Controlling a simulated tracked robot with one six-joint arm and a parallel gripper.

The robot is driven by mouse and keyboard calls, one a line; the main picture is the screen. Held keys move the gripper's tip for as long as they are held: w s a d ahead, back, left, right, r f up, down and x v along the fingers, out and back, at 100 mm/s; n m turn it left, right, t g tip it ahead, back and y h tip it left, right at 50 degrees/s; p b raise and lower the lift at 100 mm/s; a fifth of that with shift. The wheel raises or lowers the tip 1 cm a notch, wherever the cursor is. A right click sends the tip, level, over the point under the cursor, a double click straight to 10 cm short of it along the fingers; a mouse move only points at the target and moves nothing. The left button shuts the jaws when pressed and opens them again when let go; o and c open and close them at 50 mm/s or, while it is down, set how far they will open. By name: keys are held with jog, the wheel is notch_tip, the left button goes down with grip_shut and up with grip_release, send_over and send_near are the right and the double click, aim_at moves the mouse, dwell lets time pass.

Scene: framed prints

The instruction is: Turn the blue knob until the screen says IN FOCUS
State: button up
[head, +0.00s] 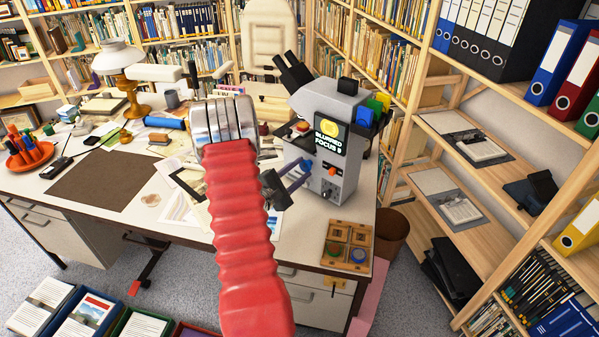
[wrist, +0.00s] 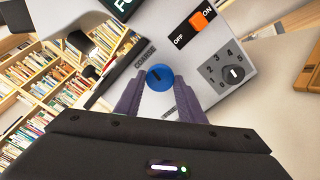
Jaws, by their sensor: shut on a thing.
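A grey machine with black eyepieces (head: 320,100) stands on the desk's right part. Its screen (head: 330,140) shows a yellow disc and reads BLURRED and FOCUS with a digit too small to be sure of. In the wrist view, the blue knob (wrist: 159,77) sits on the machine's front beside the word COARSE, with a dark mark on its face. My gripper (wrist: 159,84) has a finger on each side of the knob and is shut on it.
An orange ON/OFF switch (wrist: 198,20) and a grey numbered dial (wrist: 233,73) are close to the knob. A wooden tray (head: 333,250) with round pieces lies at the desk's front right. Shelves stand close on the right.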

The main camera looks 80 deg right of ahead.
jog(key=shift+s+m, duration=0.3)
jog(key=shift+m, duration=0.7)
jog(key=o, duration=1)
jog(key=shift+o, duration=0.2)
jog(key=shift+w, duration=0.1)
jog(key=shift+w+a, duration=0.25)
jog(key=shift+a, duration=0.15)
jog(key=v, duration=1.3)
